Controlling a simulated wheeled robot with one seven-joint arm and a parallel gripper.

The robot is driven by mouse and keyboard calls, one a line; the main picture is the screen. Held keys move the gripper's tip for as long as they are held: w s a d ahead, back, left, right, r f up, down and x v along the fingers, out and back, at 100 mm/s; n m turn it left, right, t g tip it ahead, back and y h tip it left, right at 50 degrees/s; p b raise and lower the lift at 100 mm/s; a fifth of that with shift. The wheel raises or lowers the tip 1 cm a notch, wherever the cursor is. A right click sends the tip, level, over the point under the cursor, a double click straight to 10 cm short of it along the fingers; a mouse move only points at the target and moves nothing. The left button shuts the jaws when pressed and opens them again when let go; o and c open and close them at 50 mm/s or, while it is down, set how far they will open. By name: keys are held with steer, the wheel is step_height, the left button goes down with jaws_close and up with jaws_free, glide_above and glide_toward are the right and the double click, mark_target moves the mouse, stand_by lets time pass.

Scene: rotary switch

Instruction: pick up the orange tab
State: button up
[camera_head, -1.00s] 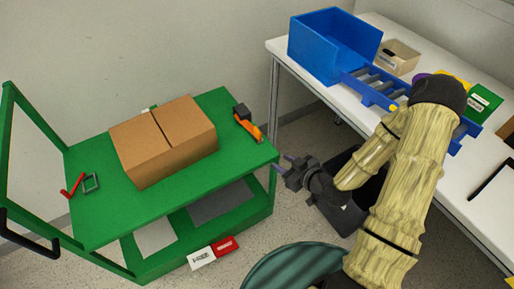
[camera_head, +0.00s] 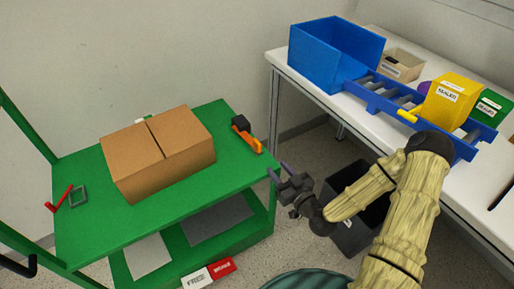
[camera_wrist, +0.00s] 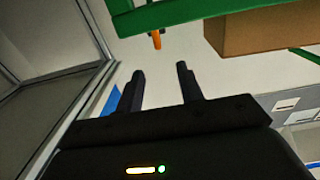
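The orange tab (camera_head: 248,142) lies near the right edge of the green cart top (camera_head: 215,195), joined to or touching a small dark block (camera_head: 240,122). It also shows in the wrist view (camera_wrist: 156,40), sticking out past the green edge, beyond my fingertips. My gripper (camera_head: 280,171) is at the cart's right edge, in front of and to the right of the tab and apart from it. In the wrist view my gripper (camera_wrist: 160,70) has its two fingers spread with nothing between them.
A cardboard box (camera_head: 160,155) sits mid-cart, left of the tab. A red piece (camera_head: 60,198) and a dark green frame (camera_head: 79,196) lie at the left. A white table (camera_head: 335,112) holds a blue bin (camera_head: 325,58) and a yellow box (camera_head: 449,100). A dark bin (camera_head: 350,235) stands below.

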mark_target(260, 146)
steer(key=b+x, duration=0.1)
steer(key=x, duration=0.7)
steer(key=shift+w+a, duration=0.25)
steer(key=shift+w, duration=0.05)
steer(key=shift+w, duration=0.1)
steer(key=b+x, duration=0.1)
steer(key=x, duration=0.4)
steer(key=shift+w, duration=0.15)
steer(key=shift+d+r, duration=0.1)
steer(key=shift+d, duration=0.1)
steer(key=shift+a, duration=0.1)
jaws_close()
